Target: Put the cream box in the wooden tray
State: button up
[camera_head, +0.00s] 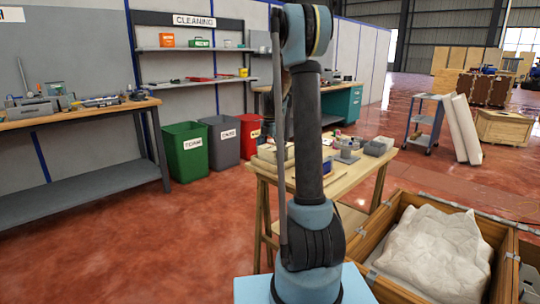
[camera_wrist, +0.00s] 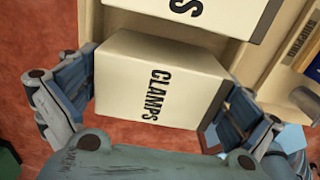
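Red floor shows around the box's lower side. A second cream box (camera_wrist: 195,14), its label ending in S, is just beyond it. In the head view my arm hides my gripper. A cream box (camera_head: 268,152) shows on the wooden table (camera_head: 262,170), left of my arm. I cannot make out the wooden tray for sure.
A pale wooden surface (camera_wrist: 243,58) with raised edges and an item marked SHIPPING (camera_wrist: 298,38) are at the right of the wrist view. Other items crowd the table. A wooden crate (camera_head: 378,222) with a white bag stands right of it. Bins (camera_head: 186,150) stand behind; floor at left is clear.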

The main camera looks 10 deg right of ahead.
notch_tip(320, 180, up, 12)
jog(key=shift+f, duration=0.25)
jog(key=shift+r, duration=0.25)
jog(key=shift+s+r, duration=0.15)
jog(key=shift+s, duration=0.05)
jog(key=s+f+m+t, duration=0.1)
jog(key=s+f+m, duration=0.1)
jog(key=s+m, duration=1.7)
jog(key=s+f+m, duration=0.2)
jog(key=s+f, duration=0.3)
jog(key=s, duration=0.3)
jog(key=s+f+m, duration=0.2)
jog(key=s+f, duration=0.3)
jog(key=s, duration=0.3)
jog(key=s+f+m+t, duration=0.1)
jog(key=s+f+m, duration=0.1)
jog(key=s+f, duration=0.3)
jog(key=s, duration=0.3)
jog(key=shift+s, duration=0.4)
